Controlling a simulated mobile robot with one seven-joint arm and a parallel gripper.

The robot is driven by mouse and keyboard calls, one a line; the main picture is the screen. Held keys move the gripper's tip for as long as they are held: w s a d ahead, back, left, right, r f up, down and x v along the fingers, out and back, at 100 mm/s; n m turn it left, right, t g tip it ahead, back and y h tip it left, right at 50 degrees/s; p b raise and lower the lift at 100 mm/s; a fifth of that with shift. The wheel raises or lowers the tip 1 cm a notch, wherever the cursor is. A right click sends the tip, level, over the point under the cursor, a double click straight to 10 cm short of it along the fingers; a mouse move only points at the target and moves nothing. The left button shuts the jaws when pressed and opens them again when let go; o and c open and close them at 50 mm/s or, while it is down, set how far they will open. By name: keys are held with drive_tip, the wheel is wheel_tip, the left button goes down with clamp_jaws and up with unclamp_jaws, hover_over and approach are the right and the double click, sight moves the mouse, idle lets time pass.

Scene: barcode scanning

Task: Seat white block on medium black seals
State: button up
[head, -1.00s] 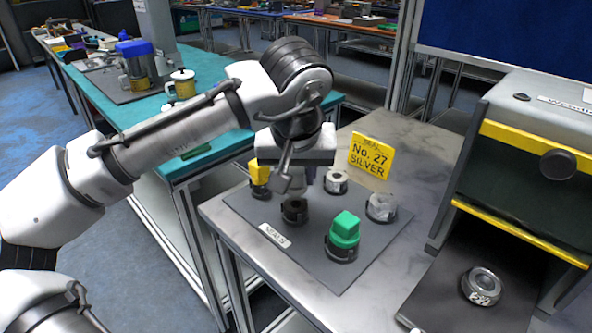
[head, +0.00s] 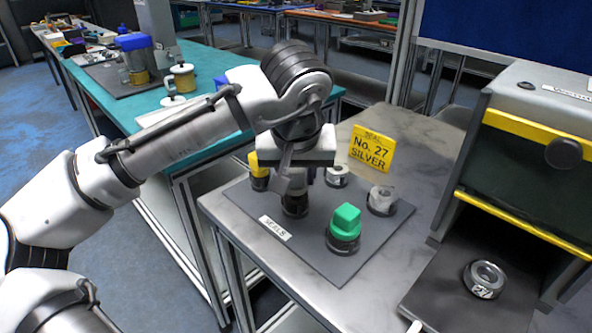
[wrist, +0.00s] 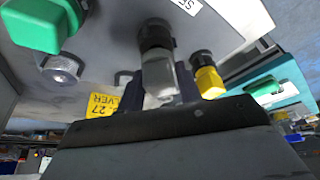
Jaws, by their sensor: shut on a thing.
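My gripper (head: 297,183) is shut on the white block and points down over the grey mat. The block (wrist: 158,76) shows as a pale grey-white piece between the dark fingers in the wrist view. The medium black seals (head: 295,207) are a dark round stack directly below the block; they also show in the wrist view (wrist: 155,36). The block's lower end appears to meet the top of the seals. I cannot tell whether it is fully down, and my gripper partly hides the block in the head view.
On the mat (head: 335,268), a green-topped piece (head: 345,222) stands at front right, a yellow-topped piece (head: 259,170) at back left, and silver rings (head: 382,200) at right. A yellow sign (head: 371,149) stands behind. A machine with a loose ring (head: 485,279) stands at right.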

drive_tip(key=shift+f+b, duration=0.35)
drive_tip(key=shift+f, duration=0.5)
idle(0.7)
drive_tip(key=o, duration=1.5)
drive_tip(key=shift+c, duration=0.2)
wheel_tip(320, 180, up, 8)
drive_tip(key=p, duration=0.6)
drive_tip(key=shift+f+p, duration=0.2)
drive_tip(key=shift+p, duration=0.15)
